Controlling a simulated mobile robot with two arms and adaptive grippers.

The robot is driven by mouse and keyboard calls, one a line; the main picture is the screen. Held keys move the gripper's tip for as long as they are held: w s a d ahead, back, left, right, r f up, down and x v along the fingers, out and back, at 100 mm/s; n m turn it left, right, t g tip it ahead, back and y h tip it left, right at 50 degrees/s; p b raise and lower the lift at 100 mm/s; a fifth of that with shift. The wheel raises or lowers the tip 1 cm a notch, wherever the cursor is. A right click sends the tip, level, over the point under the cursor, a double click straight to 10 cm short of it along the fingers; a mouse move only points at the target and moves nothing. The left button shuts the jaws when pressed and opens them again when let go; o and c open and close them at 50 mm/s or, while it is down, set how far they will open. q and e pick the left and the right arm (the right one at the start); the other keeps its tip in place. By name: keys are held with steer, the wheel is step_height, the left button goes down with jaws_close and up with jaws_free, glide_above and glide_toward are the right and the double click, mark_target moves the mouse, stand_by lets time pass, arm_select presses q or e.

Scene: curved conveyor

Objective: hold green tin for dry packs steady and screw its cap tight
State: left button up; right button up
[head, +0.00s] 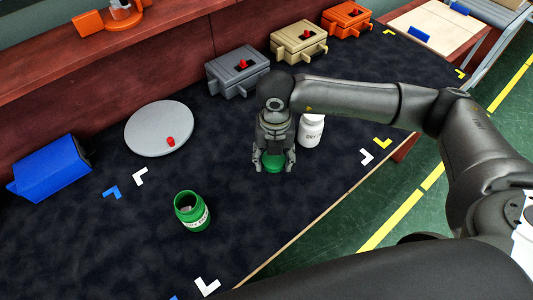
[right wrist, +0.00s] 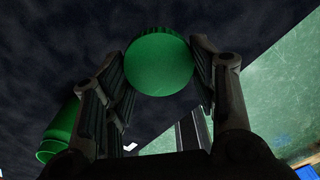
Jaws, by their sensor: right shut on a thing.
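The green tin (head: 192,212) stands upright and uncapped on the dark mat, left of my right gripper, with a white label on its front. It also shows at the left edge of the right wrist view (right wrist: 62,130). My right gripper (head: 273,163) points down and is shut on the green cap (head: 273,164). In the right wrist view the round cap (right wrist: 159,65) sits between the fingers (right wrist: 159,80). I cannot tell whether the cap touches the mat. My left gripper is not in view.
A white labelled jar (head: 312,130) stands right beside my right gripper. A grey disc (head: 159,128) with a red knob lies behind the tin. A blue box (head: 50,168) is at the left. Grey (head: 238,72), tan (head: 299,42) and orange (head: 347,20) boxes line the back. The mat around the tin is clear.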

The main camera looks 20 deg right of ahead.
steer(key=s+r+b, duration=0.1)
steer(key=s+r, duration=0.2)
steer(key=s, duration=0.4)
steer(key=shift+d, duration=0.3)
steer(key=d+r+m, duration=0.1)
steer(key=r+m, duration=0.1)
steer(key=m, duration=1.4)
steer(key=d+r+m, duration=0.2)
steer(key=r+m, duration=0.1)
steer(key=m, duration=1.3)
steer(key=shift+w+r, duration=0.15)
steer(key=shift+w, duration=0.2)
